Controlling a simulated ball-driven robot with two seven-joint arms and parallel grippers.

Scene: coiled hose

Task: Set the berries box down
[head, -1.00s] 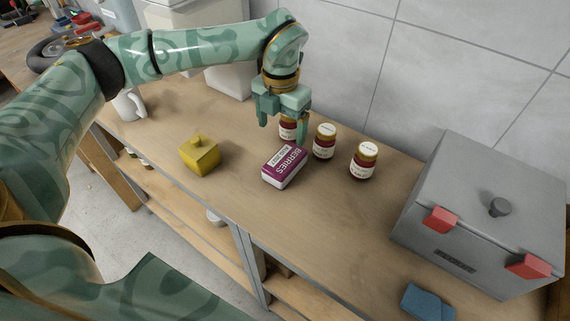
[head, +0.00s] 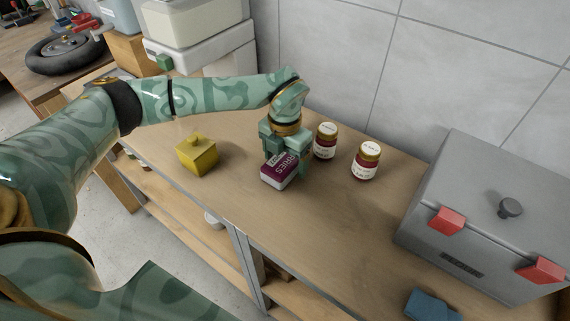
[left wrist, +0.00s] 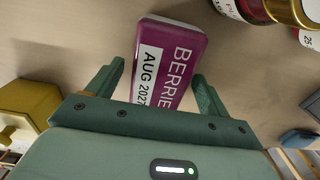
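The berries box (head: 279,174) is a small purple box with a white label, lying flat on the wooden counter (head: 335,225). In the left wrist view the box (left wrist: 176,50) shows the words BERRIES and AUG 2027. My left gripper (head: 284,167) is low over the box, pointing down, and hides part of it in the head view. In the left wrist view its fingers (left wrist: 158,72) stand open on either side of the box, with a gap visible at the left finger. Contact at the right finger is unclear. My right gripper is not in view.
Two jars with gold lids (head: 326,141) (head: 366,160) stand close right of the box. A yellow lidded box (head: 197,155) stands left. A grey case with red latches (head: 480,205) and a blue object (head: 432,306) are at the right. The counter between is clear.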

